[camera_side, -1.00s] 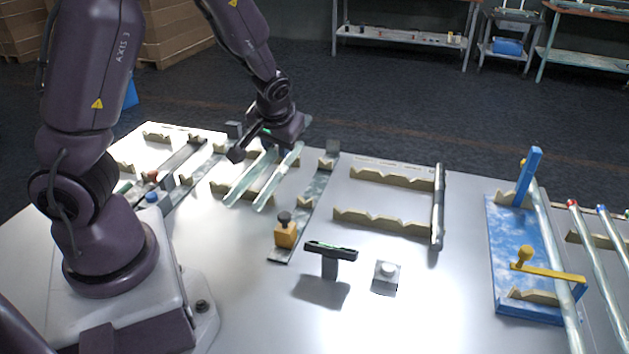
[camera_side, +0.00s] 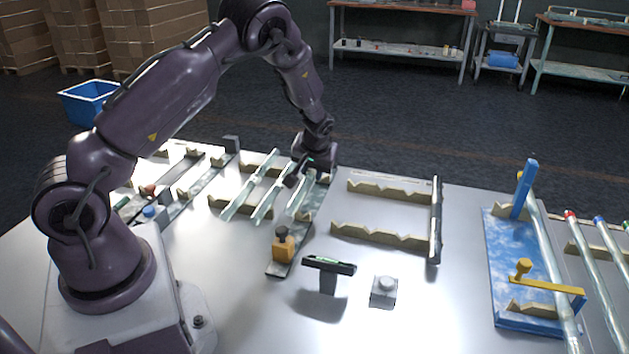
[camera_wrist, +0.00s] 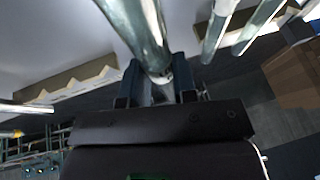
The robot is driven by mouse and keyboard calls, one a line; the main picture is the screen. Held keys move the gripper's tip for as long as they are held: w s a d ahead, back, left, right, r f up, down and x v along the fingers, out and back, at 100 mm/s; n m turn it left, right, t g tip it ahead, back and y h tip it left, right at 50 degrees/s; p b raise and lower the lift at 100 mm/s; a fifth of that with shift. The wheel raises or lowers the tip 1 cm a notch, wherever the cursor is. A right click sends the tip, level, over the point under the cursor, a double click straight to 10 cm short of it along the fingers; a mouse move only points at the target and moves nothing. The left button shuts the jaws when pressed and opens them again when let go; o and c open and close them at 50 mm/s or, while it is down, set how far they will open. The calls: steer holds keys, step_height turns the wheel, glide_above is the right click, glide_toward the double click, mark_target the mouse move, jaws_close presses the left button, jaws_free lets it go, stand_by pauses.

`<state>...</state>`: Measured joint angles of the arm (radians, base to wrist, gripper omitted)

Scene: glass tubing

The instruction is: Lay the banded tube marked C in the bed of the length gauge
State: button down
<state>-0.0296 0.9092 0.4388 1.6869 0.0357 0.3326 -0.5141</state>
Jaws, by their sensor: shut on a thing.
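My gripper (camera_side: 305,175) is shut on a clear glass tube (camera_side: 298,201), holding it near its far end. In the wrist view the tube (camera_wrist: 138,25) runs between the two fingers (camera_wrist: 160,85). No band or letter C can be read on it. The tube lies along and over a grey strip with an orange stop block (camera_side: 284,247), which looks like the length gauge (camera_side: 312,212). Whether the tube touches its bed I cannot tell. Two more glass tubes, one left (camera_side: 246,187) and one nearer (camera_side: 268,197), lie side by side on a notched rack (camera_side: 218,203).
A dark T-shaped stand (camera_side: 329,268) and a grey button box (camera_side: 384,291) are in front. A blue fixture (camera_side: 505,270) holding a tube is at far right.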

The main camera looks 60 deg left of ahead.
steer(key=shift+w+a+f, duration=0.1)
steer(key=shift+w+f, duration=0.05)
steer(key=shift+f, duration=0.8)
steer(key=shift+w+f, duration=0.1)
steer(key=shift+f, duration=0.8)
steer(key=shift+f, duration=0.1)
steer(key=shift+f, duration=0.5)
steer(key=c, duration=0.9)
jaws_free()
steer(key=shift+r, duration=0.1)
